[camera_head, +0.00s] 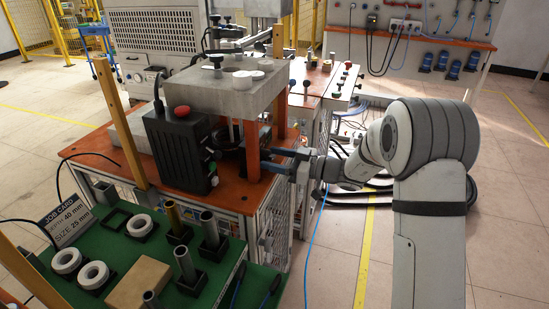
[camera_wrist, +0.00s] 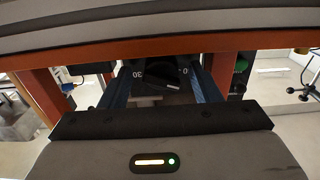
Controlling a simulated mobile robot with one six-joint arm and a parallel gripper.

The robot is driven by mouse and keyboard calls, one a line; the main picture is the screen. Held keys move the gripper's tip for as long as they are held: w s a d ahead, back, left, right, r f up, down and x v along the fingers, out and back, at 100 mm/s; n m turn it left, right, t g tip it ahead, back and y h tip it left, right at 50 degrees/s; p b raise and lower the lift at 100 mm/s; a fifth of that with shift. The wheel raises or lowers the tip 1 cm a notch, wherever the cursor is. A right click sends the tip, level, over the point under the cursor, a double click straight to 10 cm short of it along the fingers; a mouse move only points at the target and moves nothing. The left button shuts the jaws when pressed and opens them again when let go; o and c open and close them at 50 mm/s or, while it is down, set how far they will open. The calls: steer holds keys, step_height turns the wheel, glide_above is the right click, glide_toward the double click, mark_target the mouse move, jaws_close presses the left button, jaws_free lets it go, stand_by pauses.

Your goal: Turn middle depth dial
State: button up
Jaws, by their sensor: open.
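A dark dial (camera_wrist: 155,76) with white markings, including "30" and a "0", shows in the wrist view under the orange crossbar. My gripper (camera_wrist: 162,72) is open, with one blue finger on each side of the dial. I cannot tell whether the fingers touch it. There the dial is mostly hidden behind the post and in the shadow under the grey block (camera_head: 232,92).
A black box (camera_head: 181,148) with a red button stands left of the orange posts (camera_head: 252,150). A green bench (camera_head: 120,250) with white rings, metal tubes and a job card is in front. Floor on the right is clear beyond my arm.

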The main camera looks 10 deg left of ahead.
steer(key=shift+a, duration=0.6)
steer(key=shift+c, duration=0.4)
